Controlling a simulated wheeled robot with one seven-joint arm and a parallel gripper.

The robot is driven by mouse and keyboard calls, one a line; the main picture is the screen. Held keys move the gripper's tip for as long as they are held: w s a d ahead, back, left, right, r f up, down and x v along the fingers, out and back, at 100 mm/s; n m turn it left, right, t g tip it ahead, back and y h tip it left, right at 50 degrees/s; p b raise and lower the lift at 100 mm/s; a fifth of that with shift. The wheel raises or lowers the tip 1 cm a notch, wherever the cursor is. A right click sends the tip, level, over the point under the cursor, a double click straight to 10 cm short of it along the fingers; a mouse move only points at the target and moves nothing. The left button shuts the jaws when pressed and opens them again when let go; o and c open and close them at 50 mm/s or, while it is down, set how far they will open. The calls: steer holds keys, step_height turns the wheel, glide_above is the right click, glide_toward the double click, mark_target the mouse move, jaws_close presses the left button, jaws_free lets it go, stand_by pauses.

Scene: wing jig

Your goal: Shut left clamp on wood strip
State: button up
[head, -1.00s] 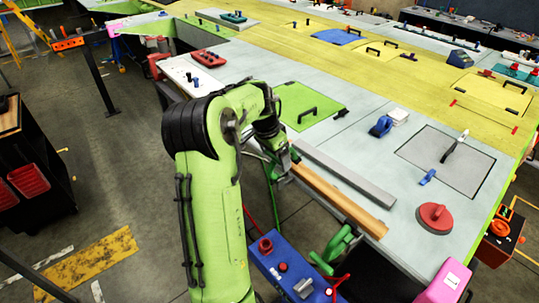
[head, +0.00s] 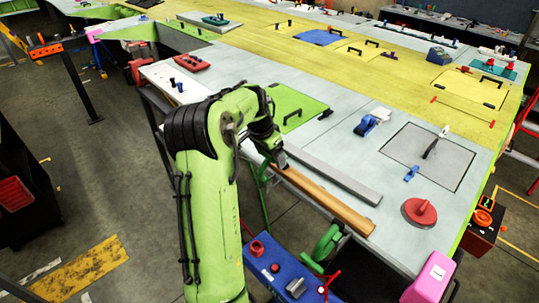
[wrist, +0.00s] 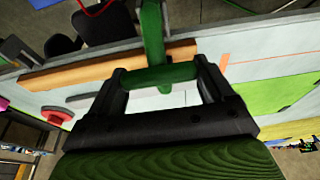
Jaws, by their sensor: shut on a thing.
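The wood strip (head: 325,203) lies along the near edge of the pale bench top, and it also shows in the wrist view (wrist: 95,69). My gripper (head: 272,155) is at the strip's left end. In the wrist view my gripper (wrist: 160,82) is shut on the green handle bar of the left clamp (wrist: 152,28), with a finger at each end of the bar. In the head view my arm hides most of this clamp. Whether its pad touches the strip is hidden. A second green clamp (head: 325,243) stands near the strip's right end.
A grey bar (head: 335,175) lies just behind the strip. A blue tool cart (head: 262,267) stands in front of the bench. A red round handle (head: 419,211) and a pink block (head: 431,275) are at the right.

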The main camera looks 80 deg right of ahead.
steer(key=shift+s+a+f, duration=0.3)
steer(key=shift+s+f, duration=0.05)
steer(key=shift+s, duration=0.1)
steer(key=o, duration=1.2)
steer(key=shift+o, duration=1)
steer(key=shift+s+r, duration=0.1)
steer(key=shift+s, duration=0.05)
steer(key=v, duration=1.5)
steer(key=shift+a+r+p, duration=0.2)
steer(key=shift+r+p, duration=0.15)
steer(key=shift+r, duration=0.05)
